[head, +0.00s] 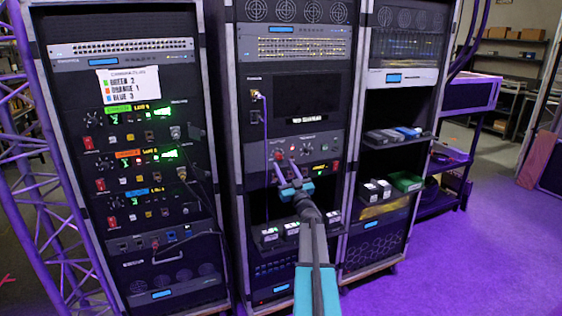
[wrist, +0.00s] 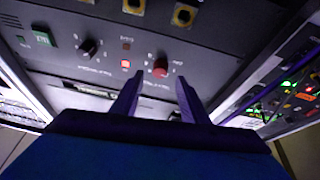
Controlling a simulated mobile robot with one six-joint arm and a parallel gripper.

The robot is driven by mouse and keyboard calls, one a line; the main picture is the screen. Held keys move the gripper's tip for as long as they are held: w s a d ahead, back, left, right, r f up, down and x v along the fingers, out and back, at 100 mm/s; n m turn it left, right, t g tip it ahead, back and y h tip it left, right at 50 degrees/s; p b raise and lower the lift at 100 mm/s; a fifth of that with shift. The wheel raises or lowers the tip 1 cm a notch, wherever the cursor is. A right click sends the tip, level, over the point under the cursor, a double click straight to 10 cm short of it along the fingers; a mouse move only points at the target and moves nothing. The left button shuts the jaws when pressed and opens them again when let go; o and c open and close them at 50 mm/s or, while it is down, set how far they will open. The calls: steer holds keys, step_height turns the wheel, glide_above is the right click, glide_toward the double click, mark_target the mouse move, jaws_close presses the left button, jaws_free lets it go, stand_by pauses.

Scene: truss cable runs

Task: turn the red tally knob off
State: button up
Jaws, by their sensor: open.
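The red knob (wrist: 160,68) is on a dark panel in the wrist view, with small printed marks around it. My gripper (wrist: 158,86) is open, its two purple fingers apart below the knob in the picture. The knob shows between and just beyond the fingertips; no contact is visible. A small lit red light (wrist: 125,63) is beside the knob. In the head view my gripper (head: 285,166) is in front of the middle rack's control panel (head: 327,147), where the knob is hard to make out.
A purple cable (head: 265,150) hangs left of my gripper. The left rack (head: 100,205) and right rack (head: 398,160) stand close by. The purple floor (head: 470,260) is clear at the right.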

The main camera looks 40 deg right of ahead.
mark_target(280, 158)
steer(key=shift+p+x, duration=0.4)
steer(key=shift+x, duration=1.55)
steer(key=shift+c, duration=0.4)
jaws_close()
steer(key=shift+f+n+b, duration=0.1)
steer(key=shift+n+b, duration=0.3)
steer(key=shift+n, duration=0.2)
steer(key=n+y, duration=0.1)
steer(key=n+y+b, duration=0.1)
steer(key=n, duration=0.1)
steer(key=shift+s+d+n+t, duration=0.1)
steer(key=shift+d+n+t, duration=0.1)
steer(key=shift+n+t, duration=0.15)
steer(key=shift+d+n+y+b, duration=0.1)
steer(key=shift+n+y+b, duration=0.25)
steer(key=shift+n+y, duration=0.9)
steer(key=shift+n+y+b, duration=0.35)
steer(key=shift+n+y, duration=0.1)
steer(key=shift+n, duration=1.45)
